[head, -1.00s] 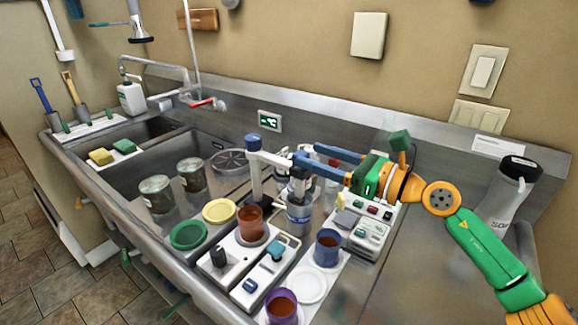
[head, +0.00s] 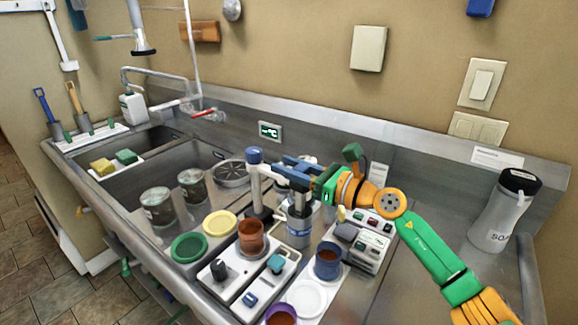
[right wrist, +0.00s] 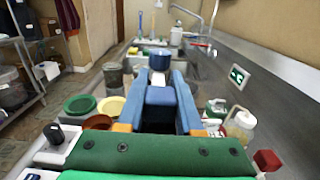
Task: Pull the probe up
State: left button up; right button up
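The probe stand has a white upright post with a blue cap (head: 254,155) and a horizontal arm reaching right. The probe hangs at that arm's far end over a steel cup with a blue band (head: 299,226); its lower part is hidden. My right gripper (head: 281,166) reaches in from the right, with its blue fingers at the probe's top. In the right wrist view, a blue block (right wrist: 160,97) lies between the two fingers, with the stand's blue cap (right wrist: 159,58) beyond. I cannot tell whether the fingers press on the block. My left gripper is not in view.
A brown cup (head: 250,238), a blue cup (head: 328,260) and a purple cup (head: 281,316) stand nearby. A control box (head: 368,248) is below my right wrist. Green (head: 189,247) and yellow (head: 220,222) lids lie left. A soap bottle (head: 500,212) stands right.

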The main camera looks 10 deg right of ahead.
grip_shut()
dwell(1.1)
